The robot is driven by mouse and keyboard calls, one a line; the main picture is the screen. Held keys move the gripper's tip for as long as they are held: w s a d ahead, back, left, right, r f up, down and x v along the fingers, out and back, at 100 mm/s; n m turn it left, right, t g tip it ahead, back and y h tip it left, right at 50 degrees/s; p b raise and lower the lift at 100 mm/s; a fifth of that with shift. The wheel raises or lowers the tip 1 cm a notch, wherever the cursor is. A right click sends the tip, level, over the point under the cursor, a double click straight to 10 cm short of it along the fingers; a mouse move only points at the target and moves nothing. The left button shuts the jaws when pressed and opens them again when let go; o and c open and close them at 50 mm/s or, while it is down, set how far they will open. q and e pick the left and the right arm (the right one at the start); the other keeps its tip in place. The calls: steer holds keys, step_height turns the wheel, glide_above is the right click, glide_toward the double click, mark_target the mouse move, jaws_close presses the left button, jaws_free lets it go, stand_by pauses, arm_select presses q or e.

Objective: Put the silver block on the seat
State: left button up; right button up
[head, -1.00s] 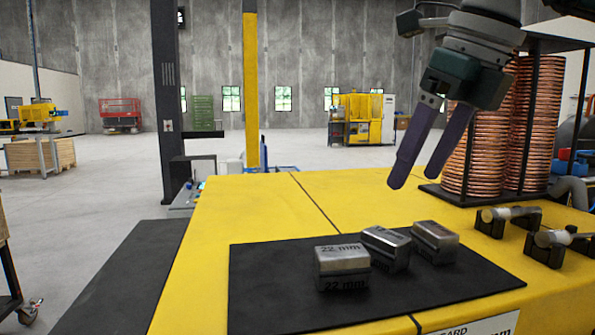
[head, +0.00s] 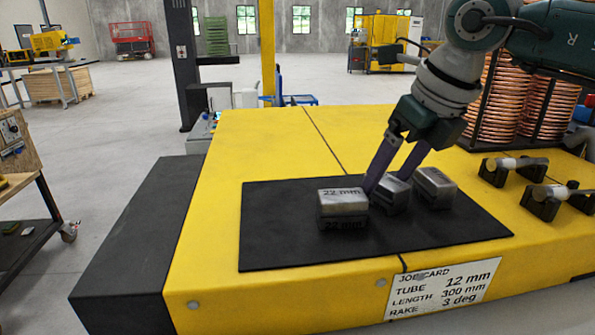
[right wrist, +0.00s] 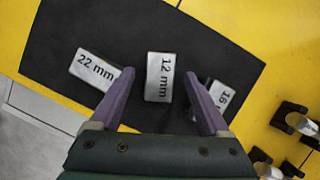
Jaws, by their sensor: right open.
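Three silver blocks stand in a row on a black mat (head: 275,240). The left block (head: 342,203) reads "22 mm". The middle block (head: 396,200) reads "12 mm" in the right wrist view (right wrist: 161,77). The right block (head: 435,187) is partly hidden by a finger in the right wrist view (right wrist: 222,97), where its label seems to start with 16. My right gripper (head: 387,183) is open, its purple fingers on either side of the 12 mm block as seen from the wrist; their exact height is unclear. I cannot identify the seat. My left gripper is out of view.
A job card (head: 441,288) on the yellow bench (head: 255,135) front reads tube 12 mm, length 300 mm, rake 3 deg. Black clamps with pale rods (head: 512,165) stand at right. Copper coils (head: 503,105) stand behind them. The front of the mat is clear.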

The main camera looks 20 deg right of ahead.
steer(key=shift+f, duration=0.15)
steer(key=shift+c, duration=0.2)
jaws_close()
stand_by(0.3)
stand_by(0.9)
